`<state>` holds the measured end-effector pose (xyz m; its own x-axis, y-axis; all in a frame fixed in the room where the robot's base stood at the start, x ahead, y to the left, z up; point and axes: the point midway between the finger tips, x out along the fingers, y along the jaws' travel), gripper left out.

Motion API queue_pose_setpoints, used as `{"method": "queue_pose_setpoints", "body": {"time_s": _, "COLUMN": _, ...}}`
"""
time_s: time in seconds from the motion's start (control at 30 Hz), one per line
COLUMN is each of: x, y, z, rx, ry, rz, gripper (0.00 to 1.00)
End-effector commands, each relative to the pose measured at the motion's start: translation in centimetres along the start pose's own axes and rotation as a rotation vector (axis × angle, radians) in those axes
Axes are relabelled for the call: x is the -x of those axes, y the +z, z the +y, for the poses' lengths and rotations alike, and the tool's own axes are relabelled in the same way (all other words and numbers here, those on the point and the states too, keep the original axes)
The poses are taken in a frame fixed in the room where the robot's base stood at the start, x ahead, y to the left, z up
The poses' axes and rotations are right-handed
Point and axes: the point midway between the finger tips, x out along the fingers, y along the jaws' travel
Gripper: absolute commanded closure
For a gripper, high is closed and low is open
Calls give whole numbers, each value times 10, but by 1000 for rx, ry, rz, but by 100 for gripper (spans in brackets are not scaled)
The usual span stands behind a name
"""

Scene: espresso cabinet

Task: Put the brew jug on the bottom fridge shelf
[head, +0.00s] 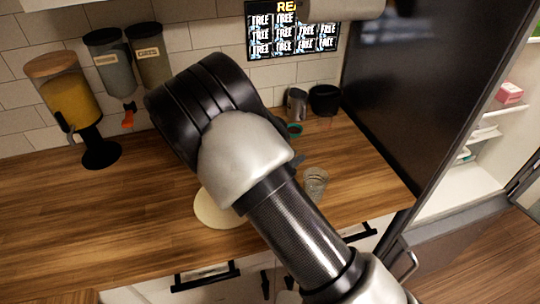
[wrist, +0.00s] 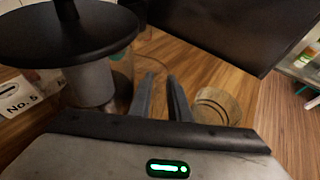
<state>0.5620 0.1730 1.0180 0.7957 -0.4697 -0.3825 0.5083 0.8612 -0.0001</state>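I cannot pick out the brew jug with certainty. A clear glass vessel (head: 315,182) stands on the counter just right of my arm, and it shows right of my fingers in the wrist view (wrist: 216,106). Another glass-like body (wrist: 123,72) is partly hidden beneath a black disc, left of my fingers. My gripper (wrist: 160,82) points down over the counter, its two dark fingers a little apart with wood visible between them. The fridge (head: 470,185) at the right stands open, with white shelves and a bare white bottom.
The black disc (wrist: 65,35) on a grey cylinder (wrist: 90,84) is close left of my gripper. A dark fridge panel (head: 392,85) borders the counter (head: 80,215). A metal cup (head: 297,104) and black pot (head: 324,100) stand behind. The left counter is mostly clear.

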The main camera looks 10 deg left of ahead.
Motion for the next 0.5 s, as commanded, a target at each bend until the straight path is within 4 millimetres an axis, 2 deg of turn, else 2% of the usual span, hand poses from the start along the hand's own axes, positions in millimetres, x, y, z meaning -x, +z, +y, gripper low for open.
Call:
{"method": "queue_pose_setpoints", "body": {"time_s": 0.2, "x": -1, "y": 0, "z": 1, "rx": 0, "ry": 2, "rz": 0, "gripper": 83}}
{"method": "queue_pose_setpoints", "body": {"time_s": 0.3, "x": -1, "y": 0, "z": 0, "rx": 0, "ry": 1, "rz": 1, "gripper": 100}}
{"method": "queue_pose_setpoints", "body": {"time_s": 0.5, "x": -1, "y": 0, "z": 0, "rx": 0, "ry": 1, "rz": 1, "gripper": 100}}
